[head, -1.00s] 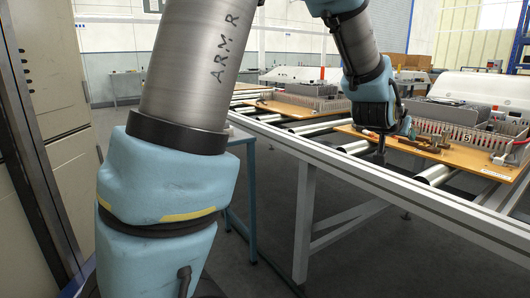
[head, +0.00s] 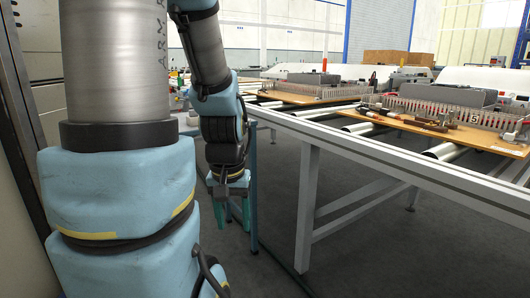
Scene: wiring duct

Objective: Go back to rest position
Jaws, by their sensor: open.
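My gripper (head: 232,208) hangs at the end of my blue and grey arm, left of the roller conveyor and pointing down. Its two green fingers are apart, with nothing seen between them. It is clear of the boards, in front of a blue table leg. The nearest wooden board (head: 420,128) lies on the conveyor at the right, carrying a slotted wiring duct (head: 455,111) and some tools (head: 425,119).
The roller conveyor (head: 385,160) has a long pale rail and legs along its near side. A second board (head: 283,97) with a duct lies further back. A grey cabinet (head: 38,70) stands close at the left. The floor (head: 350,250) below the conveyor's near side looks clear.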

